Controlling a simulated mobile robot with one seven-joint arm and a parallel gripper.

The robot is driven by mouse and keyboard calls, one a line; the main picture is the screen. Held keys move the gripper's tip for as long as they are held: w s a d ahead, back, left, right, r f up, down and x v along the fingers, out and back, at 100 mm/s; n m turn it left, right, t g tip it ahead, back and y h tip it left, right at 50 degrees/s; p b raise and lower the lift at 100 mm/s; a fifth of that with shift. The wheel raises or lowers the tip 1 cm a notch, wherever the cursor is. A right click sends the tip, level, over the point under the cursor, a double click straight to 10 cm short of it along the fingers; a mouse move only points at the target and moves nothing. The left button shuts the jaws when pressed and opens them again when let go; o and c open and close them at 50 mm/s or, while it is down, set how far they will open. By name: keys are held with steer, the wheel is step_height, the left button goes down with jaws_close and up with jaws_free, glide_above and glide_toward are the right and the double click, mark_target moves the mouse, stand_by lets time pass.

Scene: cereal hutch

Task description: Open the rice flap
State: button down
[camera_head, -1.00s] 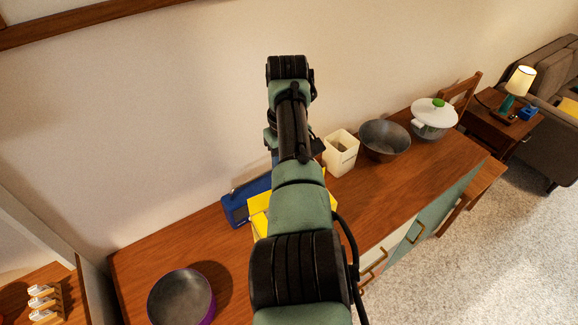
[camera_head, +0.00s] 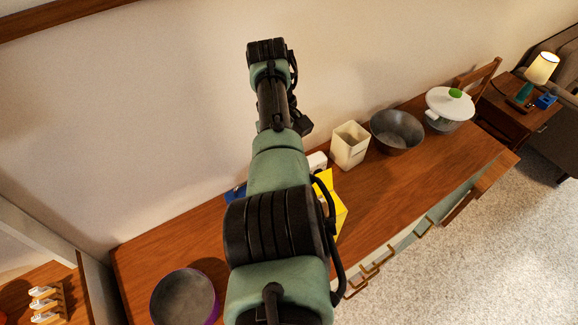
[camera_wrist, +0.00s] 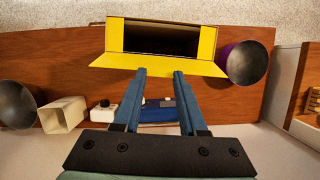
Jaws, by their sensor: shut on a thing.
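A yellow box (camera_wrist: 118,38), which I take as the rice box, stands on the wooden cabinet top with its dark inside visible from above. Its yellow flap (camera_wrist: 115,62) is folded outward toward my gripper (camera_wrist: 160,73). The fingertips are at the flap's outer edge, with a gap showing between them; the exact contact is hard to see. In the head view, the yellow box (camera_head: 339,212) is partly hidden behind my arm, and my fingers are hidden there.
A blue box (camera_wrist: 157,115) and a small white object (camera_wrist: 103,111) are by the wall. A white canister (camera_head: 350,146), a dark bowl (camera_head: 397,130) and a lidded pot (camera_head: 450,108) stand to the right. A purple-sided bowl (camera_head: 186,297) stands at the left. Bare wood lies front right.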

steer(key=shift+s+d+f, duration=0.1)
steer(key=shift+s+f, duration=0.05)
steer(key=shift+f, duration=0.05)
steer(key=c, duration=0.8)
jaws_free()
steer(key=o, duration=0.4)
steer(key=shift+c, duration=0.2)
steer(key=shift+r, duration=0.2)
